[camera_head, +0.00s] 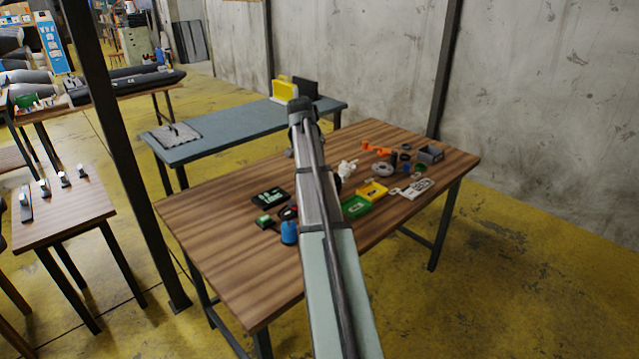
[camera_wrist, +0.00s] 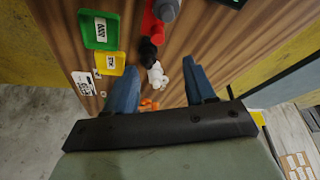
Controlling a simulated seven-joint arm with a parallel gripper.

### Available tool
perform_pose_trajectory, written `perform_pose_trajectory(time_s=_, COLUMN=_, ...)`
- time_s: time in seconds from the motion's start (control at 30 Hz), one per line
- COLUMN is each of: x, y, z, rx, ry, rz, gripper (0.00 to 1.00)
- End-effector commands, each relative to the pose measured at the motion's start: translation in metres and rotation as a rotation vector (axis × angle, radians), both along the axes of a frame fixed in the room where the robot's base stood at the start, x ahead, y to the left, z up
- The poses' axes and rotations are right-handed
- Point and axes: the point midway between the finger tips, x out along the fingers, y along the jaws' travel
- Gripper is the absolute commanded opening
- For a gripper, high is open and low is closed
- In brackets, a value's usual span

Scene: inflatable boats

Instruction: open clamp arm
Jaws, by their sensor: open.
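No clamp arm is clear enough to name with certainty. In the wrist view a red part with a grey rounded top (camera_wrist: 165,12) lies at the top edge, next to a small black piece (camera_wrist: 149,52). A white lumpy piece (camera_wrist: 157,76) lies just below these, seen between my fingers; it also shows in the head view (camera_head: 347,169). My gripper (camera_wrist: 160,68) is open, with two blue fingers well apart over the wooden table and nothing visible between them touching. In the head view my arm hides the gripper and part of the table's middle.
The wooden table (camera_head: 230,230) also holds a green tray (camera_head: 356,207), yellow tray (camera_head: 373,192), orange parts (camera_head: 375,149), a grey box (camera_head: 430,154) and a blue piece (camera_head: 289,233). A left bench (camera_head: 65,213) carries several small devices (camera_head: 45,187). A dark post (camera_head: 125,150) stands between. The table's front left is clear.

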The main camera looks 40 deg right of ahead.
Motion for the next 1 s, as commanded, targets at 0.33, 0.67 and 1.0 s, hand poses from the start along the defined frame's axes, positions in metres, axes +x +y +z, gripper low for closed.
perform_pose_trajectory(time_s=0.33, x=0.001, y=-0.015, z=-0.027, rx=0.002, ry=0.001, rz=-0.018, gripper=0.55)
perform_pose_trajectory(time_s=0.67, x=0.011, y=-0.034, z=-0.080, rx=0.002, ry=0.002, rz=-0.017, gripper=0.55)
perform_pose_trajectory(time_s=1.0, x=0.018, y=-0.049, z=-0.118, rx=0.001, ry=0.000, rz=-0.016, gripper=0.55)
